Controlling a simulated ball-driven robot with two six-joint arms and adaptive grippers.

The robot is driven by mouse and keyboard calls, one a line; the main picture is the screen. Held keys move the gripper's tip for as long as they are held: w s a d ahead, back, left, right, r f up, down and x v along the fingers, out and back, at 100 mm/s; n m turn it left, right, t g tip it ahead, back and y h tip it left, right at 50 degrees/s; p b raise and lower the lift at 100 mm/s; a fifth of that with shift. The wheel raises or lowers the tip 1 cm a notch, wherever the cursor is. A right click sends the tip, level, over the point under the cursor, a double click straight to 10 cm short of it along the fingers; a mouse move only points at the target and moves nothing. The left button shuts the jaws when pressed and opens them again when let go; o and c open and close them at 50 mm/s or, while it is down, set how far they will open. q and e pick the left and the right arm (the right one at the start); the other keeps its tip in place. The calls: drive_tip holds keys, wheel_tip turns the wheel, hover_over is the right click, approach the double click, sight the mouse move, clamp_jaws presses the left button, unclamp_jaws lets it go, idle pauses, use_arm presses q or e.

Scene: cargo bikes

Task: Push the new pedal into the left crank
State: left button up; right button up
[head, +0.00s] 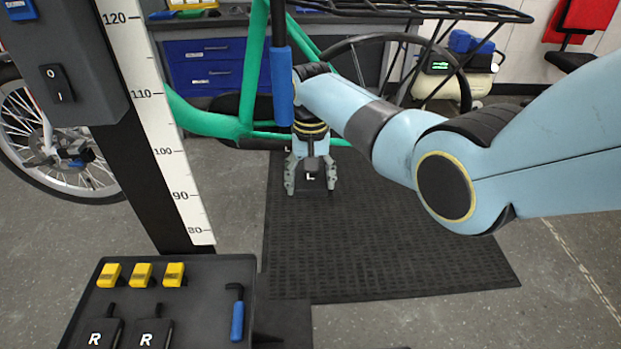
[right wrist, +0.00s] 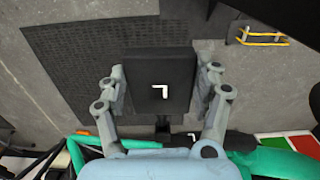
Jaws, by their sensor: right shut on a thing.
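My right gripper (head: 311,182) reaches down in front of the green bike (head: 225,121). It is shut on a black pedal (head: 312,172) marked L, with a finger on each side. The pedal also shows in the right wrist view (right wrist: 157,75), between the fingers (right wrist: 158,92). Its short dark axle (right wrist: 163,123) points toward the bike. A dark part with a small L (head: 287,149), apparently the left crank, shows beside the gripper and is mostly hidden by it. I cannot tell whether the axle touches the crank. My left gripper is not in view.
A black tray (head: 200,319) at the lower left holds yellow pieces (head: 142,274), two pedals marked R (head: 152,334) and a blue-handled hex key (head: 237,318). A post with a height scale (head: 165,140) stands left of the bike. The black floor mat (head: 370,245) is clear.

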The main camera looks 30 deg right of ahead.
drive_tip(key=shift+w+d+b, duration=0.35)
drive_tip(key=shift+w+b, duration=0.3)
drive_tip(key=shift+b, duration=0.05)
drive_tip(key=shift+w+d+b, duration=0.3)
drive_tip(key=shift+w+b, duration=0.35)
drive_tip(key=o, duration=1.4)
wheel_tip(320, 180, up, 12)
drive_tip(key=s+f+g+b, duration=0.2)
drive_tip(key=s+f+g, duration=0.1)
drive_tip(key=s+f, duration=1.2)
drive_tip(key=s+f+g+b, duration=0.1)
drive_tip(key=s+f+g, duration=0.1)
drive_tip(key=s+f, duration=1.35)
drive_tip(key=s+d+f+n+t+b, duration=0.1)
drive_tip(key=s+f+n+b, duration=0.1)
drive_tip(key=s+f, duration=1.1)
drive_tip(key=s+d+f+n+t+b, duration=0.15)
drive_tip(key=s+f, duration=0.65)
drive_tip(key=s, duration=0.8)
drive_tip(key=w+t, duration=0.1)
drive_tip(key=w+n+t, duration=0.1)
drive_tip(key=w, duration=0.1)
drive_tip(key=w+f+n+t, duration=0.1)
drive_tip(key=shift+w+d+h+p, duration=0.15)
drive_tip(key=shift+w+h+p, duration=0.2)
drive_tip(key=shift+h, duration=0.05)
